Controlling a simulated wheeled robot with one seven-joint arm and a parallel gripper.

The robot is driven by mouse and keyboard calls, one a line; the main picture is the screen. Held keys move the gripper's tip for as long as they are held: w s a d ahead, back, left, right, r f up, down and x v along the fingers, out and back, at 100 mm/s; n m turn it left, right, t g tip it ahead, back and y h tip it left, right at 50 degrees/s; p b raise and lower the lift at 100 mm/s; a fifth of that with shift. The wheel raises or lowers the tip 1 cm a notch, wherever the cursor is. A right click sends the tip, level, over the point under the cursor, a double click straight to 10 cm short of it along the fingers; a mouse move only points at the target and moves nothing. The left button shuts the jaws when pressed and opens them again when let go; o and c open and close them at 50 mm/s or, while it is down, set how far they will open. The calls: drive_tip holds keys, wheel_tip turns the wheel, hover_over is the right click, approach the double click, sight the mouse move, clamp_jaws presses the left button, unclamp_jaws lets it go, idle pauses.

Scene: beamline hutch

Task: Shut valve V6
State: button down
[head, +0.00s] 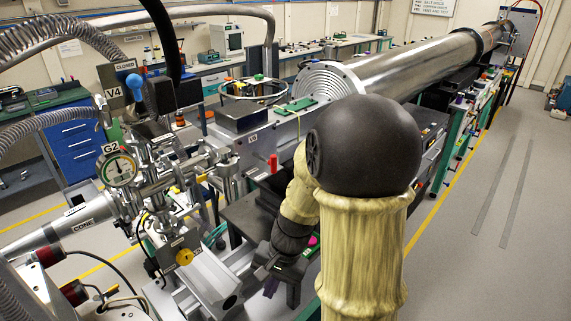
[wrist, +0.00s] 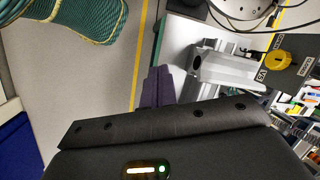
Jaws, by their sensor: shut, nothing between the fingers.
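I cannot make out a V6 label in either view. A yellow round knob (head: 184,257) sits on a dark panel at the lower left of the head view. What looks like the same knob (wrist: 278,60) is at the right of the wrist view, beside a small tag (wrist: 262,75) that seems to read V5 upside down. My gripper (head: 264,272) is low in the middle of the head view, right of the knob and apart from it. Its dark fingers (wrist: 158,86) are together and empty in the wrist view, left of a grey metal block (wrist: 225,68).
The V4 tag (head: 113,96), a blue-tipped lever (head: 137,88) and the G2 gauge (head: 118,168) stand among pipework at the left. A long steel tube (head: 420,62) runs back right. The right floor (head: 500,220) is clear.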

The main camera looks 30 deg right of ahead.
drive_tip(key=w+d+r+m+t+y+p, duration=0.1)
drive_tip(key=w+d+r+m+t+y, duration=0.1)
drive_tip(key=w+d+r+m+t, duration=0.2)
drive_tip(key=w+d+r+m+t+y+p, duration=0.2)
drive_tip(key=w+d+r+m+t, duration=0.2)
drive_tip(key=d+m, duration=0.6)
drive_tip(key=w+d+r+m+t+y+p, duration=0.1)
drive_tip(key=w+d+r+m+t+p, duration=0.1)
drive_tip(key=w+d+r+m+t, duration=0.2)
drive_tip(key=w+d+m+t, duration=0.1)
drive_tip(key=d+m+t, duration=0.2)
drive_tip(key=d, duration=0.2)
drive_tip(key=shift+d+r+y, duration=0.3)
drive_tip(key=shift+y, duration=0.1)
drive_tip(key=p, duration=0.6)
approach(274, 164)
drive_tip(key=d+x, duration=0.1)
drive_tip(key=x, duration=0.6)
drive_tip(key=shift+f, duration=0.4)
drive_tip(key=shift+w+a, duration=0.1)
drive_tip(key=shift+w, duration=0.05)
